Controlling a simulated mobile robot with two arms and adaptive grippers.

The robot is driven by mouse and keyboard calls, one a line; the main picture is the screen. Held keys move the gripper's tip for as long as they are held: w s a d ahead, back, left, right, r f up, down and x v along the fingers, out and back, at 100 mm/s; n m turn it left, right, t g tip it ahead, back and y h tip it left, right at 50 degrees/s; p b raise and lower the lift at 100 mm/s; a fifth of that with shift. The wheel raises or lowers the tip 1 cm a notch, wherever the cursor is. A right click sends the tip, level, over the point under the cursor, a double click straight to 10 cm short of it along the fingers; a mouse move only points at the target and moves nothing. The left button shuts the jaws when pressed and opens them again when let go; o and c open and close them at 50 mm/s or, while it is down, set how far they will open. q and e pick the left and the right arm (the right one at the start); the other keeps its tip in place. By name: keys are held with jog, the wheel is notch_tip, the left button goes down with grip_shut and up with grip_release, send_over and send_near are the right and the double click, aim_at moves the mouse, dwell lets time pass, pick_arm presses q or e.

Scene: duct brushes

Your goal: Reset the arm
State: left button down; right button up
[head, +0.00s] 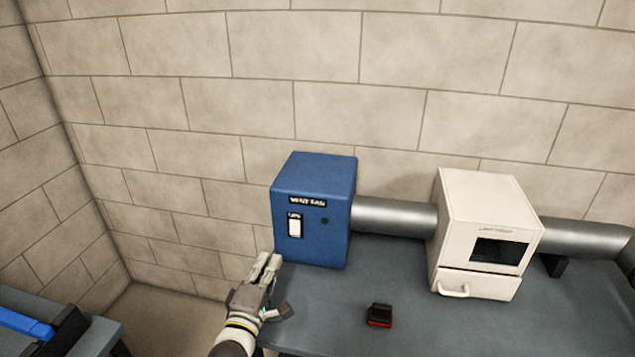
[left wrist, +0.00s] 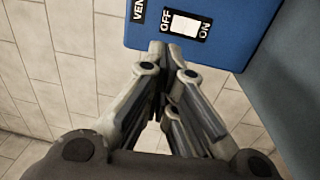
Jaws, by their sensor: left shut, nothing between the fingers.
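My left gripper (head: 268,262) is shut and empty. In the head view it is at the left edge of the grey table, just in front of the lower left of a blue box (head: 335,215). The box has a label and a white rocker switch (head: 295,227) on its front. In the left wrist view my fingers (left wrist: 168,55) point at the blue box (left wrist: 230,50), just below the switch (left wrist: 185,25), which is marked OFF and ON. I cannot tell whether the fingertips touch the box. My right gripper is not in view.
A metal duct (head: 395,216) joins the blue box to a cream unit (head: 460,215) with a dark window and a handled drawer (head: 475,284). A small black and red object (head: 379,315) lies on the table (head: 335,320). Another surface with a blue item (head: 25,322) is at lower left.

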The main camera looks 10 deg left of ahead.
pick_arm(q)
jog(key=s+f+m+g, duration=0.5)
jog(key=s+m, duration=0.2)
jog(key=s, duration=0.4)
jog(key=s+f+m+g, duration=0.4)
jog(key=s+m+g, duration=0.15)
jog(key=s, duration=0.55)
jog(key=s+f+m+g, duration=0.5)
jog(key=s+m, duration=0.2)
jog(key=s, duration=0.4)
notch_tip(320, 180, down, 24)
jog(key=g, duration=0.1)
jog(key=s+a+f+g, duration=0.1)
jog(key=s+a+f, duration=0.1)
jog(key=s+f, duration=1.5)
jog(key=shift+s+a+f+y, duration=0.2)
jog(key=shift+s+a+y, duration=0.15)
jog(key=shift+s, duration=0.25)
jog(key=shift+m+g, duration=0.25)
